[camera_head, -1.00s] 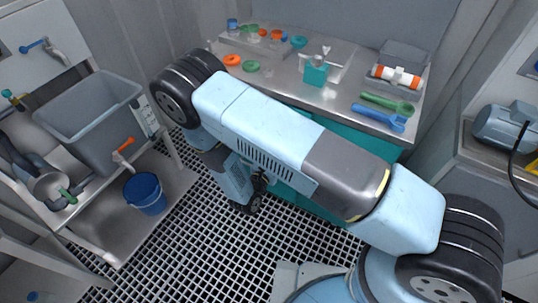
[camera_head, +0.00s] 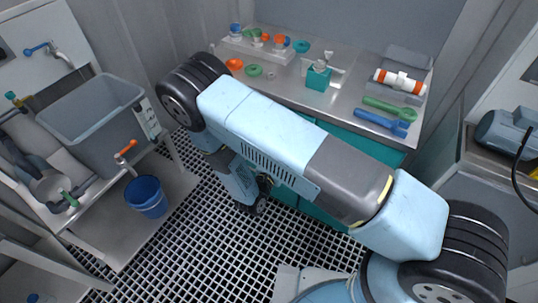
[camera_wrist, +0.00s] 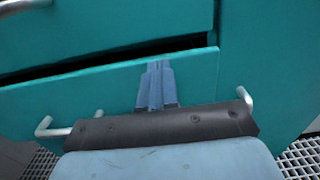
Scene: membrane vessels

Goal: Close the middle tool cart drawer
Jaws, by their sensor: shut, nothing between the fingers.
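The tool cart (camera_head: 345,138) is teal with a metal top, and my arm covers much of its front in the head view. In the wrist view a teal drawer (camera_wrist: 75,88) stands partly out, with a dark gap above its top edge. Its bar handle (camera_wrist: 245,98) shows only at its two ends; my wrist hides the middle. My gripper (camera_wrist: 158,68) is shut and empty, its tips at the drawer front near the top edge. I cannot tell if they touch it. Another teal front with a handle (camera_wrist: 22,6) is above.
Tools and small parts, including a blue wrench (camera_head: 382,122), lie on the cart top. A grey basin (camera_head: 95,120) and a blue bucket (camera_head: 147,197) stand on the left. A bench with a motor (camera_head: 503,133) is at the right. Grated floor (camera_head: 190,245) lies between.

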